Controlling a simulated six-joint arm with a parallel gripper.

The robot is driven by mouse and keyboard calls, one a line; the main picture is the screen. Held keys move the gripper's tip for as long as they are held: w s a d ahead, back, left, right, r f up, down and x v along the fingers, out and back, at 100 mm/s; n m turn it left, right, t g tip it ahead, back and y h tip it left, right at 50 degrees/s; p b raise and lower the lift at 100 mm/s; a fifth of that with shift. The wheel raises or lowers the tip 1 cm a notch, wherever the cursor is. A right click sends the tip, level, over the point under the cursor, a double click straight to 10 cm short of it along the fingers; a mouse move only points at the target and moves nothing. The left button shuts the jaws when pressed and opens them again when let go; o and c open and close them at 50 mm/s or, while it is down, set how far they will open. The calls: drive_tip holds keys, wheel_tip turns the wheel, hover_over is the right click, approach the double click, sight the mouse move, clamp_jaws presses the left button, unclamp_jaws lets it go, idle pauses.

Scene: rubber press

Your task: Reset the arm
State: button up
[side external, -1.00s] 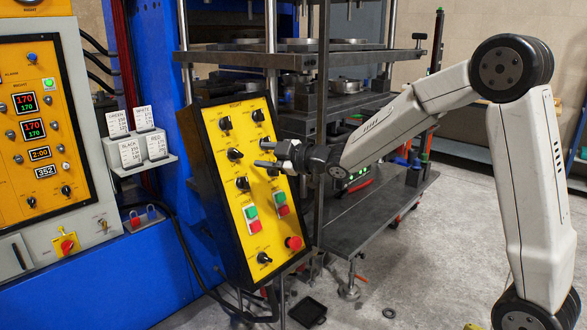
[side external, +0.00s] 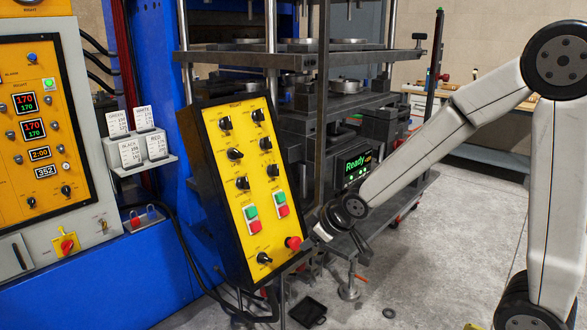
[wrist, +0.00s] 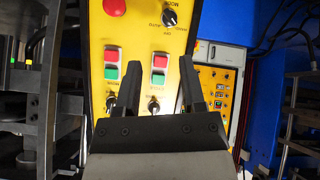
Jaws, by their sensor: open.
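My gripper (side external: 338,238) is low at the right edge of the yellow control panel (side external: 228,215), by the red stop button (side external: 293,242) in the side view. In that view its fingers are partly unclear against the dark frame. In the wrist view my gripper (wrist: 158,64) shows two black fingers spread apart, with nothing held between them. The yellow panel (wrist: 144,42) appears upside down beyond the fingers, with green and red button pairs (wrist: 159,68) and black knobs. I cannot tell the exact gap between fingers and panel.
The press with its platens (side external: 300,60) stands behind the panel, and a small display (side external: 357,163) reads "Ready". A second yellow panel (side external: 35,130) is on the left cabinet. Open floor (side external: 440,250) lies to the right.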

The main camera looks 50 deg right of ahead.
drive_tip(key=s+a+f+m+g, duration=0.1)
drive_tip(key=s+f+g, duration=0.1)
drive_tip(key=s, duration=0.4)
drive_tip(key=s+a+f+m+g, duration=0.1)
drive_tip(key=s+f+g, duration=0.2)
drive_tip(key=s, duration=0.3)
drive_tip(key=shift+a+m+y, duration=0.3)
drive_tip(key=shift+a+m, duration=0.05)
drive_tip(key=shift+m, duration=0.05)
